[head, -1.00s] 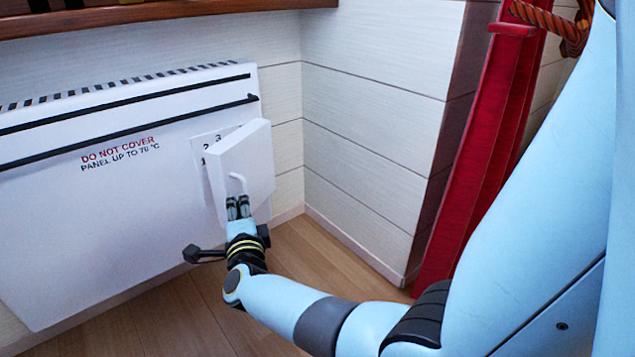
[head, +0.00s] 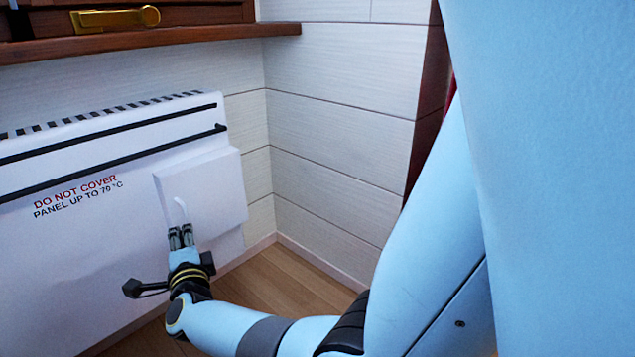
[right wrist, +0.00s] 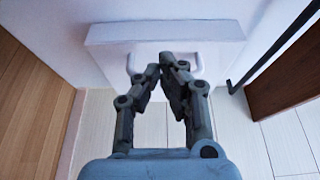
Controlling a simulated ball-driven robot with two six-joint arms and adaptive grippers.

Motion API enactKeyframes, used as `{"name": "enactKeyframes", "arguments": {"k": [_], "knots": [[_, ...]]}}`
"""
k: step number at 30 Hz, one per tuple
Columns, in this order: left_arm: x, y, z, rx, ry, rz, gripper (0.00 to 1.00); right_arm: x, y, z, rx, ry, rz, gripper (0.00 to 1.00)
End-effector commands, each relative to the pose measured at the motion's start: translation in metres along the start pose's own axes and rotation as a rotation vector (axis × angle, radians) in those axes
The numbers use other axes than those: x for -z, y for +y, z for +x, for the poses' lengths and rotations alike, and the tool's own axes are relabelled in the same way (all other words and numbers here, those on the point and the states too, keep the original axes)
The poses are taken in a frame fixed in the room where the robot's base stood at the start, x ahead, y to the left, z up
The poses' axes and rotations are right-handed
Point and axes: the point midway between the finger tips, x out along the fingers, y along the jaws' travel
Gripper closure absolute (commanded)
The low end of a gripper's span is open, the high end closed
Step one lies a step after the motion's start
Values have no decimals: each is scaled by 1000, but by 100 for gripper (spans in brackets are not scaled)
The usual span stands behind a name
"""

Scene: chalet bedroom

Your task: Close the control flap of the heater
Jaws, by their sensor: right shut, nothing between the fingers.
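The white heater (head: 95,250) hangs on the wall at the left in the head view, with red and black warning text on its front. Its control flap (head: 215,190) is a white box-like cover at the heater's right end, lying about flat against the front. The numbered dial face behind it is hidden. A small white handle (head: 180,210) sits on the flap's lower left. My right gripper (head: 180,232) is shut and empty, its fingertips at the flap's lower edge by the handle. In the right wrist view the fingertips (right wrist: 167,65) overlap the flap (right wrist: 110,50) near the handle (right wrist: 197,62).
A wooden shelf (head: 150,42) with a brass-coloured fitting (head: 115,19) runs above the heater. Pale plank walls meet in a corner right of it. Wooden floor (head: 265,280) lies below. My right arm fills the right side of the head view.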

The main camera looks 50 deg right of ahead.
Motion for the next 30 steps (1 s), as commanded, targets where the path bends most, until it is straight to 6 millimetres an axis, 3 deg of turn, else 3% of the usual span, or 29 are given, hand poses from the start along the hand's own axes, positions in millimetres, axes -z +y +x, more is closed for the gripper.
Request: {"name": "enactKeyframes", "arguments": {"k": [17,30], "knots": [[0,0,0,0,0,-1,100,0,-8,0,1,1,1,100],[0,0,0,0,0,0,100,1,-84,0,2,0,4,100]]}}
